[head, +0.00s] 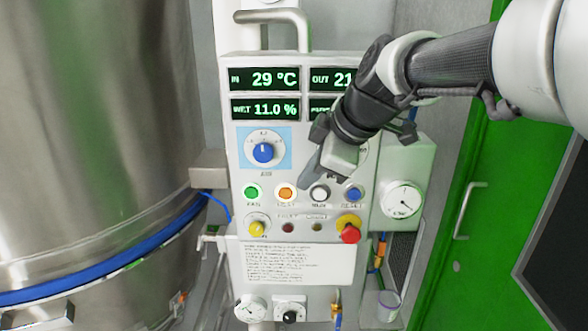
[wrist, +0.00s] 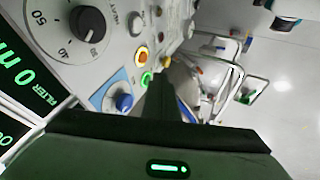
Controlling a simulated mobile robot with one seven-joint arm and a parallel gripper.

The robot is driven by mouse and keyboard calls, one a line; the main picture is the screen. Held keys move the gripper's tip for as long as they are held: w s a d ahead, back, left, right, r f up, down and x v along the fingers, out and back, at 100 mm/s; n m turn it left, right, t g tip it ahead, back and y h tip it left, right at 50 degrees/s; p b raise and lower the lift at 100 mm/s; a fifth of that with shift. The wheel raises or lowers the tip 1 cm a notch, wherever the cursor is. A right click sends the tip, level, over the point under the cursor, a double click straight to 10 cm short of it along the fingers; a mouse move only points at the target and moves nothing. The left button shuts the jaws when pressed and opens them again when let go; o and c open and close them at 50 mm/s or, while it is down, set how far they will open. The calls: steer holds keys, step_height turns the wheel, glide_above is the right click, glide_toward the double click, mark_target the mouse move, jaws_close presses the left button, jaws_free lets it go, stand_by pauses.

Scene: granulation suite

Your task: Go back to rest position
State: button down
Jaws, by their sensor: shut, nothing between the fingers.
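My gripper (head: 308,182) is in front of the white control panel (head: 237,170) in the head view, with its fingertips pointing down and left. The tips appear just above the row of buttons, between the orange lit button (head: 286,193) and the white button (head: 320,193). I cannot tell whether they touch the panel. The fingers are together and empty; in the wrist view they show as a dark shape (wrist: 162,98) beside the green button (wrist: 147,79). My gripper and arm cover part of the right-hand displays and the right-hand dial.
A blue knob (head: 263,152) and a red emergency button (head: 350,234) stick out from the panel. A large steel vessel (head: 95,120) stands at left. A gauge (head: 402,199) and a green door (head: 480,150) are at right. The wrist view shows metal frames (wrist: 228,75) over pale floor.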

stand_by(0.3)
steer(key=s+d+f+m+h+p, duration=0.1)
steer(key=s+d+m+h+p, duration=0.1)
steer(key=s+d+m, duration=0.3)
steer(key=s+d+f+m+h+p, duration=0.2)
steer(key=s+d+m, duration=0.4)
steer(key=s+m, duration=0.5)
steer(key=shift+s+f+p, duration=0.3)
steer(key=shift+s+p, duration=0.05)
steer(key=shift+s, duration=1.55)
